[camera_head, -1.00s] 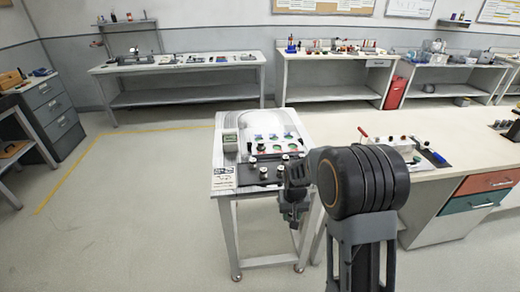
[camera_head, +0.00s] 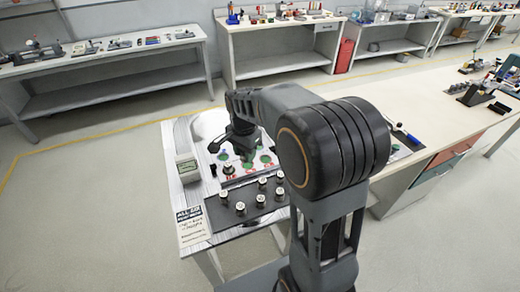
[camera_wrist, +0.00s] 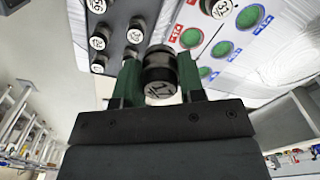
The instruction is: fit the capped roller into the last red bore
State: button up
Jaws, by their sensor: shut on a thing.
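My gripper (camera_wrist: 160,82) is shut on a dark capped roller (camera_wrist: 160,62), held between its green fingers. In the wrist view, a red-marked bore (camera_wrist: 190,38) with a green inside shows empty just beyond the roller. A capped roller (camera_wrist: 217,8) stands on the white panel farther on. Blue-marked bores (camera_wrist: 222,48) lie to the right. In the head view, my gripper (camera_head: 236,150) is over the white bore panel (camera_head: 250,178); its fingertips and the held roller are hard to make out.
A black tray (camera_head: 252,216) with several capped rollers lies along the front of the table. A grey-green box (camera_head: 187,168) and a printed card (camera_head: 190,225) sit at the left. A long bench (camera_head: 440,125) stands close on the right.

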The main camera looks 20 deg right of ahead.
jog(key=w+d+f+p, duration=0.2)
jog(key=w+d+f, duration=0.1)
jog(key=w+d, duration=0.3)
send_over(266, 160)
jog(key=f, duration=0.5)
jog(key=shift+s+a+f+p, duration=0.2)
jog(key=shift+a+f+p, duration=0.1)
jog(key=shift+f+p, duration=0.1)
jog(key=shift+w+d+f+p, duration=0.15)
jog(key=shift+f+p, duration=0.1)
jog(key=shift+f, duration=0.4)
jog(key=shift+d+f+p, duration=0.1)
jog(key=shift+f+p, duration=0.15)
jog(key=shift+f, duration=1)
jog(key=shift+f, duration=0.1)
jog(key=shift+f, duration=0.15)
jog(key=o, duration=1)
